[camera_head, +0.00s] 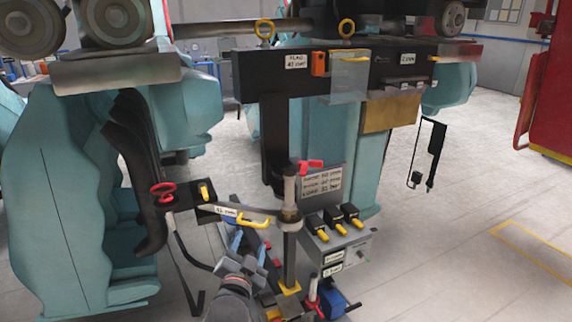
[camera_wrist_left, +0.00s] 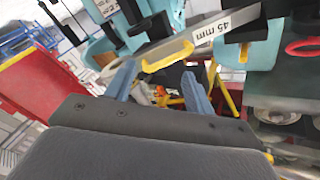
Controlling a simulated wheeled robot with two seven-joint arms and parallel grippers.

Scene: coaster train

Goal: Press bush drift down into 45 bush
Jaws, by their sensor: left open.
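My left gripper (camera_head: 250,248) is low in the middle of the head view, its blue fingers pointing up beside an upright metal post (camera_head: 289,240) with a collar. In the left wrist view, the two fingers (camera_wrist_left: 160,86) are apart with nothing between them. A grey bar labelled "45 mm" (camera_head: 226,211) with a yellow handle (camera_head: 254,222) lies just beyond the fingers. The bar (camera_wrist_left: 172,50) and yellow handle (camera_wrist_left: 168,60) also show in the wrist view. I cannot tell for certain which parts are the bush drift and the 45 bush. My right gripper is out of view.
A box with black-and-yellow knobs (camera_head: 346,250) stands right of the post, below a written sign (camera_head: 322,184). A red-handled item (camera_head: 163,192) hangs left of the bar. A dark crossbeam (camera_head: 260,75) spans above. Teal seats (camera_head: 75,200) stand left; the floor at right is open.

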